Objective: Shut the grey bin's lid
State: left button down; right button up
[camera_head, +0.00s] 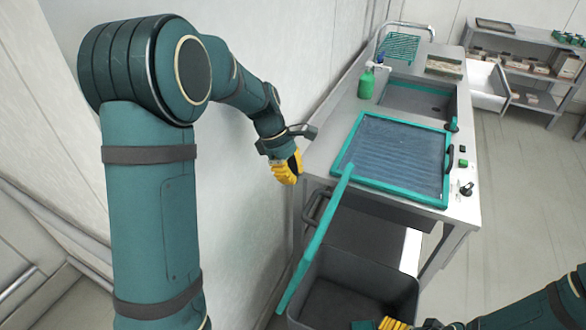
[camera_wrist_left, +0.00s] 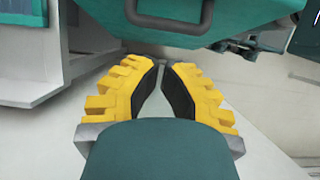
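The grey bin (camera_head: 350,275) stands open at the bottom of the head view, its dark inside showing. Its teal lid (camera_head: 318,240) stands raised on the bin's left side, seen nearly edge-on. A dark handle (camera_head: 314,207) shows beside the lid. In the left wrist view, a teal panel with a dark handle (camera_wrist_left: 170,26), apparently the lid, lies just beyond the fingertips. My left gripper (camera_head: 287,168) is left of the lid's upper end; its yellow fingers (camera_wrist_left: 162,64) meet at the tips with nothing between them. My right gripper (camera_head: 395,323) is mostly cut off at the bottom edge.
A metal counter (camera_head: 462,212) stands behind the bin, with a teal-framed screen (camera_head: 394,197), a green bottle (camera_head: 366,85) and a sink (camera_head: 415,101). A wall runs close along the left. Shelves (camera_head: 520,65) stand at the back right. The floor (camera_head: 520,200) at right is clear.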

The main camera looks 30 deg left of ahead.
pick_arm(q)
jog(key=b+x, duration=0.1)
jog(key=x, duration=0.5)
jog(key=shift+f, duration=0.2)
jog(key=shift+w+d, duration=0.15)
jog(key=shift+d, duration=0.05)
